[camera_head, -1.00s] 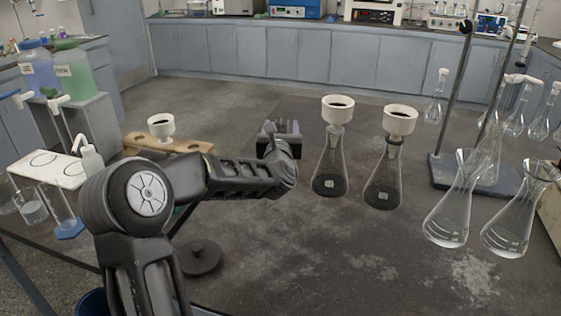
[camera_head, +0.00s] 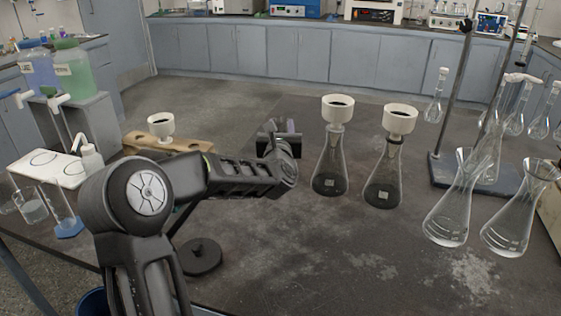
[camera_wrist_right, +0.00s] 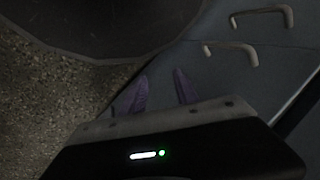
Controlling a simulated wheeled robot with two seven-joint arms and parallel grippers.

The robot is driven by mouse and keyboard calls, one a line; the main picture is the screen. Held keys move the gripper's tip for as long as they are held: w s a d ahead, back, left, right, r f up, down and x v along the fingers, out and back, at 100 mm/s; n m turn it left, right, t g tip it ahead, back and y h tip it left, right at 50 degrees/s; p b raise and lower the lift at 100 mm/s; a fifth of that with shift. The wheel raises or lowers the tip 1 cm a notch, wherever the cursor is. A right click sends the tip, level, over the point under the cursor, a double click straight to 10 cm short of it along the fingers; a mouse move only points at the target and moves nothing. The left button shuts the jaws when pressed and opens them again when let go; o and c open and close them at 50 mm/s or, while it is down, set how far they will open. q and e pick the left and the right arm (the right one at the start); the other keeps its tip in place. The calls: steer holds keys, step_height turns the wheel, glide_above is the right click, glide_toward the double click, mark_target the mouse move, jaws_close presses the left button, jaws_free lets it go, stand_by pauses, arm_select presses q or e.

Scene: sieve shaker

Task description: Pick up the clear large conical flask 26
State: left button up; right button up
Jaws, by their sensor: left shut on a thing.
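Clear large conical flasks stand at the right of the bench in the head view: one at the front (camera_head: 449,217), one at the far right (camera_head: 512,224), and another behind, partly overlapped (camera_head: 487,152). No number on them is readable. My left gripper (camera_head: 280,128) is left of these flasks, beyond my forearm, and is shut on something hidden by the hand. It is left of and apart from the nearer funnel-topped flask. My right gripper (camera_wrist_right: 158,92) shows in the right wrist view with its two purple fingers apart and nothing between them.
Two flasks with white funnels (camera_head: 329,165) (camera_head: 384,180) stand mid-bench. A stand with a dark base (camera_head: 436,172) is behind the clear flasks. A wooden rack (camera_head: 190,146), beakers (camera_head: 32,210) and a dark round base (camera_head: 200,257) are at left. The front middle of the bench is clear.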

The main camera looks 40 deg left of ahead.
arm_select(q)
jaws_close()
steer(key=shift+r, duration=0.25)
stand_by(0.4)
step_height(320, 180, up, 10)
steer(key=p, duration=0.1)
steer(key=shift+f, duration=0.2)
stand_by(0.7)
stand_by(0.3)
stand_by(0.5)
step_height(320, 180, up, 5)
steer(key=p, duration=0.2)
steer(key=shift+p, duration=0.3)
steer(key=shift+w, duration=0.1)
stand_by(0.4)
